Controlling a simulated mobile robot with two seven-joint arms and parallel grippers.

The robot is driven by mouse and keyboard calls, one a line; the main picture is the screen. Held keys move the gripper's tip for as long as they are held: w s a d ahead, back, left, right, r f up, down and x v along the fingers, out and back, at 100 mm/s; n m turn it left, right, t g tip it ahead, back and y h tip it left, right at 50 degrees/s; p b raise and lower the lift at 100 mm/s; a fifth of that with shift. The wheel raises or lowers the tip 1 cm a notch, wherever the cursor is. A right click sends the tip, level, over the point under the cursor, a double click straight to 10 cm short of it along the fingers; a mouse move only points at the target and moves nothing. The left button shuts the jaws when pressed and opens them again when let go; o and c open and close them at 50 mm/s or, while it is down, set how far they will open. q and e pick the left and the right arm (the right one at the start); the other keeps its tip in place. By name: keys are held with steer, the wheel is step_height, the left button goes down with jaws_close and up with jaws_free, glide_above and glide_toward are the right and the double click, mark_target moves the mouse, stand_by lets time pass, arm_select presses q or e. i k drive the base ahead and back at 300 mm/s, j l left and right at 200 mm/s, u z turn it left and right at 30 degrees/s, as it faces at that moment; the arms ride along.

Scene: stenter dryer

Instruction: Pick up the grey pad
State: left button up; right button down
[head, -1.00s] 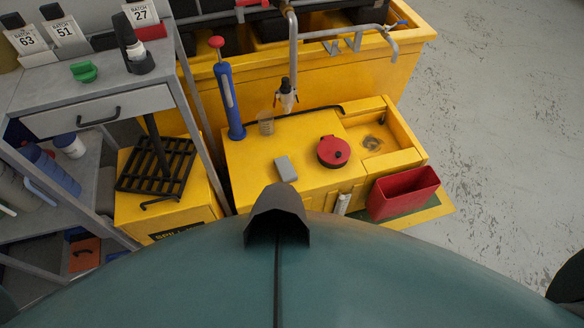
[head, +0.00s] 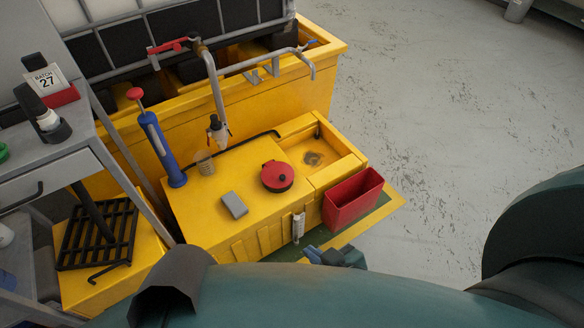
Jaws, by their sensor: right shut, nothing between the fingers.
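The grey pad (head: 234,205) is a small block lying flat on top of the yellow cabinet (head: 215,240), near its front edge and left of a round red lid (head: 277,176). My right gripper (head: 316,254) shows only in part, low in front of the cabinet and below the red bin. It is shut and empty, apart from the pad and to its lower right. The rest of that arm is hidden behind my own body. My left gripper is not in view.
A blue pump (head: 161,150) with a red knob and a clear cup (head: 205,163) stand behind the pad. A tap pipe (head: 214,85) rises over the cabinet. A red bin (head: 352,200) hangs at its front right. A grey bench (head: 60,150) is left; open floor lies right.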

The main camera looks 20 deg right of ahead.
mark_target(232, 203)
steer(key=i+l+u, duration=0.1)
steer(key=i+u, duration=0.3)
steer(key=i, duration=0.5)
